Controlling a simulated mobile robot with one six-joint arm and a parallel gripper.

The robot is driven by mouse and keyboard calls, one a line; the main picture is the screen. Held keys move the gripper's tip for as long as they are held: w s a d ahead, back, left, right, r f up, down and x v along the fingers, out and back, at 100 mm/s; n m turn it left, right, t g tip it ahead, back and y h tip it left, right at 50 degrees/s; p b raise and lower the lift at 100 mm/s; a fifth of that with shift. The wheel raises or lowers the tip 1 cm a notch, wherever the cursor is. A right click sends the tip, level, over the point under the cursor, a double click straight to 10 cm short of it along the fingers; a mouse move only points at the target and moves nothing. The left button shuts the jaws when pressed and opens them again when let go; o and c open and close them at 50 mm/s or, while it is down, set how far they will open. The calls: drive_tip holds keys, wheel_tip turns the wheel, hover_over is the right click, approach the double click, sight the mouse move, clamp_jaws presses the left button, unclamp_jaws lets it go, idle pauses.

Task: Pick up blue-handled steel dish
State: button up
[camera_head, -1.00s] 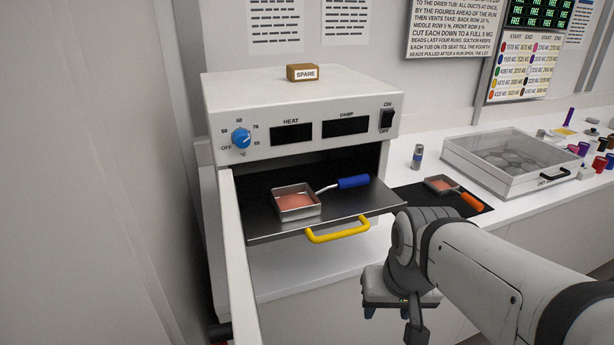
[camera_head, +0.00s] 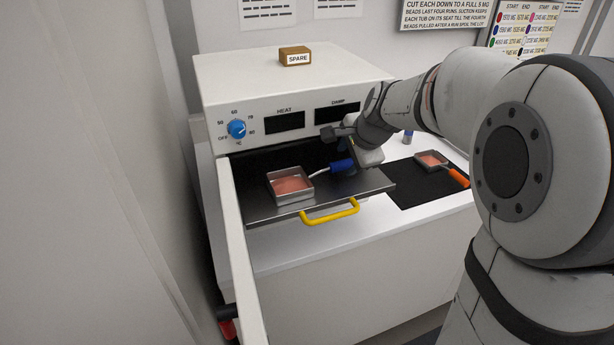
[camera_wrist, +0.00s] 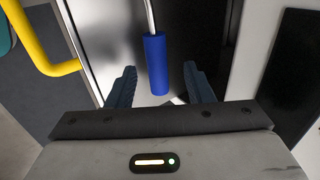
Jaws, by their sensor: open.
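The steel dish (camera_head: 291,185) is square, holds pinkish-red stuff, and sits on the pulled-out dark tray (camera_head: 262,206) of the white oven. Its thin metal neck runs right to a blue handle (camera_head: 341,166). My gripper (camera_head: 340,146) is at the handle's right end, over the tray's right part, and covers part of the handle. In the wrist view the blue handle (camera_wrist: 156,64) points between my two dark fingers, which are apart on either side of its end. My gripper (camera_wrist: 160,85) holds nothing. The dish body is outside the wrist view.
A yellow tray handle (camera_head: 330,212) juts out in front. Its open door (camera_head: 246,270) is at left. An orange-handled dish (camera_head: 432,160) lies on a black mat at right.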

sight(345, 162)
drive_tip(key=shift+x, duration=1.55)
drive_tip(key=shift+c, duration=0.4)
clamp_jaws()
drive_tip(key=shift+r, duration=0.1)
